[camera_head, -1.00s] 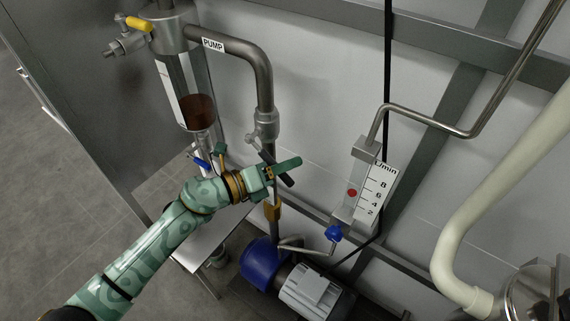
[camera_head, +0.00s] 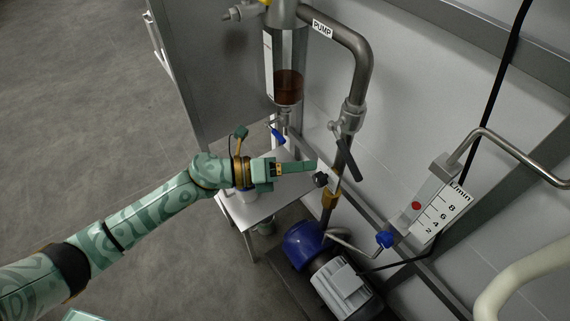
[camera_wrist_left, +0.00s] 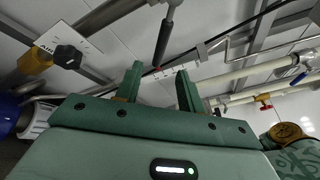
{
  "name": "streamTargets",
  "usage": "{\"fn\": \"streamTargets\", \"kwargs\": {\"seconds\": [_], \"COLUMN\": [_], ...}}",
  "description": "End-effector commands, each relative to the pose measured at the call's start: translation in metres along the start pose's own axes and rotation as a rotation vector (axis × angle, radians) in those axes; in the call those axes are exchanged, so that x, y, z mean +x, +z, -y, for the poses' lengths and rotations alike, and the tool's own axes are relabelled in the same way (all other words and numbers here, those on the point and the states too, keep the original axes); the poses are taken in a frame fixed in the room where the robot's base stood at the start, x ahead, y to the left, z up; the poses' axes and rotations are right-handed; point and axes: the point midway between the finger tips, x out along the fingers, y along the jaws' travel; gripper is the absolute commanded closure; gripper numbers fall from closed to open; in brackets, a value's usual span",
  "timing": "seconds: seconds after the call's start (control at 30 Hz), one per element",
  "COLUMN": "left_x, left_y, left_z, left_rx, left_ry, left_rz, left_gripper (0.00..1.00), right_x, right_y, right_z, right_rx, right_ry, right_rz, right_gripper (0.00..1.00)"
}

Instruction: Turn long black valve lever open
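The long black valve lever (camera_head: 346,150) hangs slanting down from a grey valve (camera_head: 352,114) on the pump pipe. My left gripper (camera_head: 314,166) is to the left of the lever in the head view, with a visible gap between them. In the left wrist view my left gripper (camera_wrist_left: 160,76) is open, its two green fingers apart and nothing held. There the lever (camera_wrist_left: 163,42) shows beyond the fingertips, its lower end lined up with the gap between them. My right gripper is not in view.
A black knob (camera_head: 320,180) sits just below the left fingertips. A sight glass with brown liquid (camera_head: 288,86) is behind, above a steel table (camera_head: 262,205). A blue pump (camera_head: 312,243) with grey motor is below. A flow meter (camera_head: 425,200) is at right.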

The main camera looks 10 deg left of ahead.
Motion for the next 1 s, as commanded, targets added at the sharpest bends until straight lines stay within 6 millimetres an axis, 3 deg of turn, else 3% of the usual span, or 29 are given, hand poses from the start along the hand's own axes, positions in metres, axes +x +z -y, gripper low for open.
{"fn": "streamTargets", "kwargs": {"seconds": [0.2,0.5,0.53,0.67,0.77,0.83,0.9,1.0], "left_x": [-0.028,-0.031,-0.031,-0.022,0.001,0.012,0.015,0.009], "left_y": [0.000,0.000,0.000,-0.021,-0.048,-0.061,-0.061,-0.051], "left_z": [-0.001,-0.001,-0.001,-0.004,-0.004,0.002,0.008,0.017], "left_rx": [-0.001,0.000,0.000,-0.054,-0.260,-0.610,-0.932,-1.238], "left_ry": [0.001,0.000,0.000,-0.020,-0.104,-0.228,-0.356,-0.492], "left_rz": [0.000,0.000,0.000,0.009,0.081,0.137,0.157,0.125], "left_gripper": [0.61,0.61,0.64,1.00,1.00,1.00,1.00,1.00], "right_x": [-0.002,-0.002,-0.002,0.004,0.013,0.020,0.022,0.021], "right_y": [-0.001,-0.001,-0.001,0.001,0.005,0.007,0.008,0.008], "right_z": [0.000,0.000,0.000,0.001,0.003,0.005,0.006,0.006], "right_rx": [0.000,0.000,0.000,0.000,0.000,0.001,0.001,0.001], "right_ry": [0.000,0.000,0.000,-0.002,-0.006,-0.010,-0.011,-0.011], "right_rz": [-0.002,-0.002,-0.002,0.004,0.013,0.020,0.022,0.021], "right_gripper": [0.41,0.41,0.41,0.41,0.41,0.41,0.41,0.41]}}
